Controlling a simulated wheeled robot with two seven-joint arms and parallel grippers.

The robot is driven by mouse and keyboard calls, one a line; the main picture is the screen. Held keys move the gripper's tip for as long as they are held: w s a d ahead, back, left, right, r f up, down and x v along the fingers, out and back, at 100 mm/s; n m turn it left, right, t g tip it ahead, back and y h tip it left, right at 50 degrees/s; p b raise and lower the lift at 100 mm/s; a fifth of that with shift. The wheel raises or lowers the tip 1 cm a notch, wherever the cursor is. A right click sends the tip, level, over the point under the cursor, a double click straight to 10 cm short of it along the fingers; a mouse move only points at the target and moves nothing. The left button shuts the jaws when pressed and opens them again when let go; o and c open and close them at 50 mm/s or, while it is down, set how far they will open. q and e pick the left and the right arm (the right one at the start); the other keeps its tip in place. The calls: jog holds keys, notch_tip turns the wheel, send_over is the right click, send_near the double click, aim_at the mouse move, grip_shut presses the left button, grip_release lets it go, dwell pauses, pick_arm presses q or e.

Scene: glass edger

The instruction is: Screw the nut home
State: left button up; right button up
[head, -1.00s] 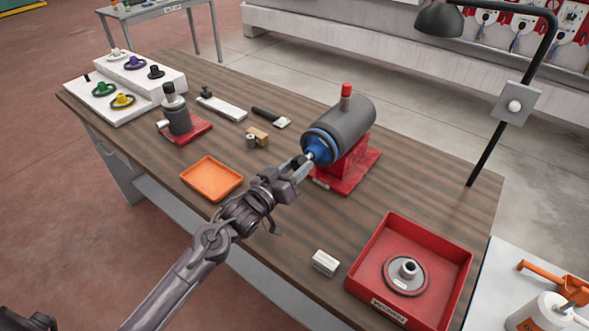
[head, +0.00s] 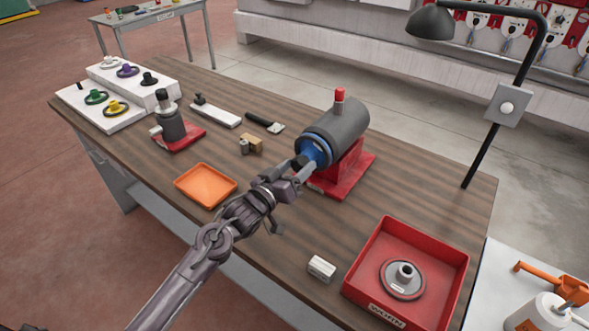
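The grey spindle unit (head: 338,124) stands on a red base, with a red knob on top and a blue wheel (head: 315,150) on its near left face. My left gripper (head: 303,164) is right at the front of this blue wheel, at the spindle's end. A dark piece and a lighter finger show there, close together. The nut cannot be made out apart from the fingers, so I cannot tell whether they grip it. My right gripper is out of view.
An orange tray (head: 205,185) lies left of my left arm. A red bin (head: 447,263) with a grey wheel (head: 403,279) is at the right, beside a small white block (head: 322,268). A lamp (head: 432,24) stands behind.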

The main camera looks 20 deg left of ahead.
pick_arm(q)
jog(key=shift+o, duration=0.4)
jog(key=shift+s, duration=0.1)
jog(key=shift+s+a+f, duration=0.15)
jog(key=shift+s+a, duration=0.05)
jog(key=shift+s, duration=0.1)
jog(key=b+v, duration=0.2)
jog(key=v, duration=0.5)
jog(key=shift+r, duration=0.25)
jog(key=shift+c, duration=0.2)
